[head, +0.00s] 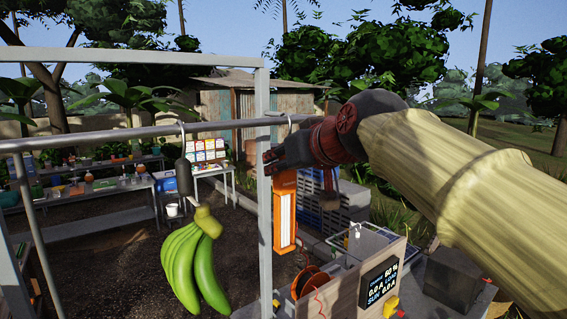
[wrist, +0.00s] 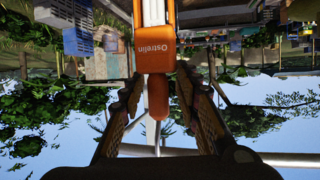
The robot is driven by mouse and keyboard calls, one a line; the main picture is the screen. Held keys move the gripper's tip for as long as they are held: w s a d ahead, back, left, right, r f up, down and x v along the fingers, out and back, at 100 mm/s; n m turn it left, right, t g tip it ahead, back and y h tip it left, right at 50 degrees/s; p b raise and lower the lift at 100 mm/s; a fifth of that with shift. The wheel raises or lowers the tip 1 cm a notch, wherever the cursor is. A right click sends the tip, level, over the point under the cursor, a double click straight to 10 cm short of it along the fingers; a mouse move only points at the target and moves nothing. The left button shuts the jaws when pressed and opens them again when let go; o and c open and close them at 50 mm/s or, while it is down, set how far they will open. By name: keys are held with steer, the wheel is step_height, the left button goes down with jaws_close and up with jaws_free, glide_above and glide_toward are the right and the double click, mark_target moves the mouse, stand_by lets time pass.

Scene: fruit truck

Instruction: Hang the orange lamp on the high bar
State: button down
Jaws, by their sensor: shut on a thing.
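The orange lamp (head: 285,222) hangs upright below my gripper (head: 272,160) in the head view, with a pale light strip down its front. In the wrist view the lamp (wrist: 156,55) appears upside down, its narrow orange neck between the two fingers of my gripper (wrist: 158,108). My gripper is shut on the lamp near its top. A grey horizontal bar (head: 225,124) runs just above my gripper. A small metal hook (head: 290,121) shows at the bar above the lamp; I cannot tell whether it rests on the bar.
Green bananas (head: 190,265) hang left of the lamp below a dark hanging piece (head: 183,178) hooked on the bar. A grey upright post (head: 264,190) stands close left of the lamp. A wooden box with a display (head: 380,283) stands below right.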

steer(key=shift+r, duration=0.1)
steer(key=c, duration=1.3)
jaws_free()
steer(key=shift+o, duration=0.3)
steer(key=v, duration=1.1)
steer(key=s+d+f+m+g+h+b, duration=0.1)
steer(key=s+d+f+b, duration=0.3)
steer(key=f+b, duration=0.6)
steer(key=s+d+f+m+g+h+b, duration=0.1)
steer(key=s+f+b, duration=0.8)
steer(key=f, duration=2.9)
steer(key=s+d+f+m+g+h+b, duration=0.2)
steer(key=s+d+f+g+b, duration=0.3)
steer(key=f, duration=2)
steer(key=s+d+b, duration=0.1)
steer(key=b, duration=0.4)
steer(key=shift+s+d+h+b, duration=0.25)
steer(key=shift+d+h+b, duration=0.15)
